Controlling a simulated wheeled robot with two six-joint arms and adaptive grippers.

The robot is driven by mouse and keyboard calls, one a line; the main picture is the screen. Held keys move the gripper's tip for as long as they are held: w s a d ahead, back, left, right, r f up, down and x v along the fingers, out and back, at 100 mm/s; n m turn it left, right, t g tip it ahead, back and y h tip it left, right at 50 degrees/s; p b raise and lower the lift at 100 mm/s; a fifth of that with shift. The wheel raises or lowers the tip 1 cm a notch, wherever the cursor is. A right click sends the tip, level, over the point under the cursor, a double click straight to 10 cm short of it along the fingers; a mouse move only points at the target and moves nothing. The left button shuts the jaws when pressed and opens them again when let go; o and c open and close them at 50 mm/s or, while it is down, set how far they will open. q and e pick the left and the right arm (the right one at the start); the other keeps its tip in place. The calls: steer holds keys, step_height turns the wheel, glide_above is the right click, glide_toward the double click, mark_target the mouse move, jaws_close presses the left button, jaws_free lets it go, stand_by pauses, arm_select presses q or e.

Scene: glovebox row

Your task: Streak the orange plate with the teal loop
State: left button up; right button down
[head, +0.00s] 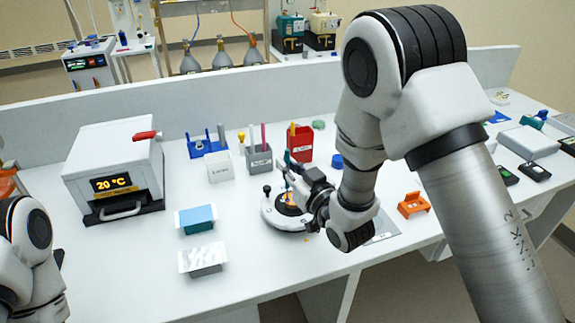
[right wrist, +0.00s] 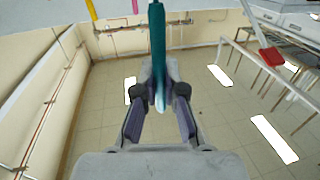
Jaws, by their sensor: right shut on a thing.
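My right gripper (head: 291,182) is shut on the teal loop, whose teal handle (right wrist: 157,40) stands up between the fingers (right wrist: 160,98) in the right wrist view. Only a little of the teal loop (head: 287,157) shows in the head view. The gripper is over a round white turntable (head: 273,219). The orange plate (head: 288,202) lies on this turntable, partly hidden by the gripper. I cannot tell whether the loop's tip touches the plate. My left arm shows at the lower left of the head view, with its gripper out of view.
Behind the turntable stand a grey holder (head: 259,161) with sticks, a white holder (head: 219,167) and a red bin (head: 301,146). An incubator (head: 115,165) reading 20 °C stands at left. Blue (head: 197,219) and white (head: 203,260) boxes lie left. An orange rack (head: 412,206) is at right.

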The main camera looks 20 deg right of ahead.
steer(key=shift+d+f, duration=0.1)
steer(key=shift+d, duration=0.1)
stand_by(0.6)
steer(key=shift+d, duration=0.2)
steer(key=shift+d+b, duration=0.1)
steer(key=shift+b, duration=0.2)
steer(key=shift+d, duration=0.3)
stand_by(0.3)
steer(key=shift+d, duration=0.4)
steer(key=shift+d, duration=0.4)
steer(key=shift+w, duration=0.1)
stand_by(0.4)
steer(key=shift+w+b, duration=0.3)
steer(key=shift+b, duration=0.05)
